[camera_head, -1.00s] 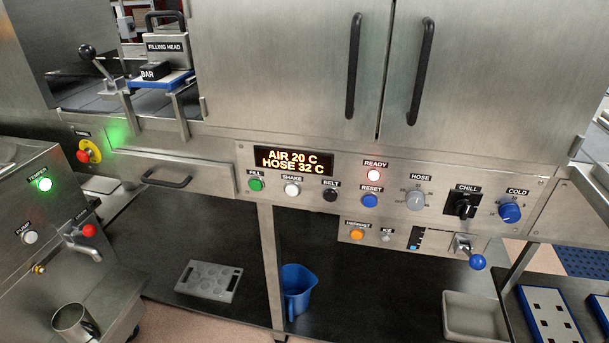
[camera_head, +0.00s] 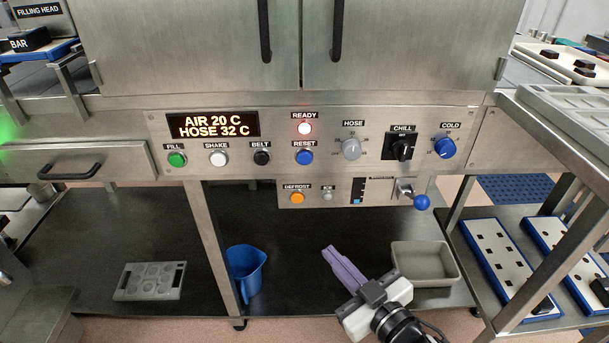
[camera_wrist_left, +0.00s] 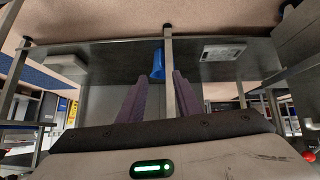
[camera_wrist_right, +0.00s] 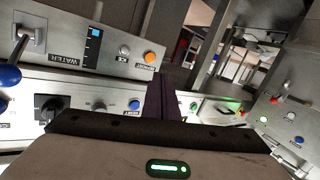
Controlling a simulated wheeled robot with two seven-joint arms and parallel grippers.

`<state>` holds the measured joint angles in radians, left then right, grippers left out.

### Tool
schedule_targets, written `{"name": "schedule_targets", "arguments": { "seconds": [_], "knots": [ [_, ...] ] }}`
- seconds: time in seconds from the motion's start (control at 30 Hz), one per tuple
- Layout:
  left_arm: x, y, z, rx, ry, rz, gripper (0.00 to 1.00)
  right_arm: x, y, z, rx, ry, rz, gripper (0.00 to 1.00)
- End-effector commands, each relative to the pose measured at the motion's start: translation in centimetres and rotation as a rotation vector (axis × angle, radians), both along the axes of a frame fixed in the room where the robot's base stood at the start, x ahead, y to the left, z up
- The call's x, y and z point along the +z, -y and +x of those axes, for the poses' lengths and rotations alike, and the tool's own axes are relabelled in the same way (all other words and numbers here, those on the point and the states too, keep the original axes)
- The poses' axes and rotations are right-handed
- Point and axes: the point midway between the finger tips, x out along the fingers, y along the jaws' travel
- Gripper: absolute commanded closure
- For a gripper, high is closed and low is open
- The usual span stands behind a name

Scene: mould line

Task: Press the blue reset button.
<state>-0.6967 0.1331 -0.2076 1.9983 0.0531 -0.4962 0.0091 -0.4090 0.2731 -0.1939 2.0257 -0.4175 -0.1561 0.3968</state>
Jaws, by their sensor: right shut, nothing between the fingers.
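My right gripper (camera_head: 328,250) is shut and empty. In the head view it is below the panel and lower right of the button, apart from it. Its purple fingers are together in the right wrist view (camera_wrist_right: 161,78). My left gripper (camera_wrist_left: 158,75) shows only in its wrist view, its fingers apart with nothing held.
White SHAKE (camera_head: 218,158) and black BELT (camera_head: 261,157) buttons are left of reset; the HOSE knob (camera_head: 351,149) is right. Below hangs a smaller panel with an orange DEFROST button (camera_head: 297,198) and a blue-ball lever (camera_head: 421,202). A blue jug (camera_head: 246,271) stands on the shelf.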

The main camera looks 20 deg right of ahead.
Motion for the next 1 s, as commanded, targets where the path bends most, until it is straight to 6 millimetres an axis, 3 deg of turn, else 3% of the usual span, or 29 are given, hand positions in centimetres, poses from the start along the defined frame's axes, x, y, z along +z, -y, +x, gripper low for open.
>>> {"name": "schedule_targets", "arguments": {
  "seconds": [0.03,0.2,0.33,0.77,1.0],
  "knots": [
    [-1.8,0.1,0.0,-0.003,0.001,-0.002,0.69,1.8,-0.3,1.6,0.034,0.112,-0.023,1.0],
    [-3.5,0.3,0.0,-0.01,0.005,-0.005,0.69,8.8,-2.1,3.5,0.159,0.385,-0.085,1.0],
    [-3.8,0.3,0.2,-0.013,0.007,-0.004,0.69,11.5,-3.2,3.5,0.226,0.486,-0.121,1.0],
    [-3.2,0.4,0.4,-0.016,0.018,-0.008,0.69,12.3,-3.5,3.5,0.242,0.506,-0.129,1.0],
    [-3.5,0.4,0.4,-0.015,0.017,-0.009,0.69,12.3,-2.9,5.5,0.242,0.506,-0.131,1.0]
  ]
}}
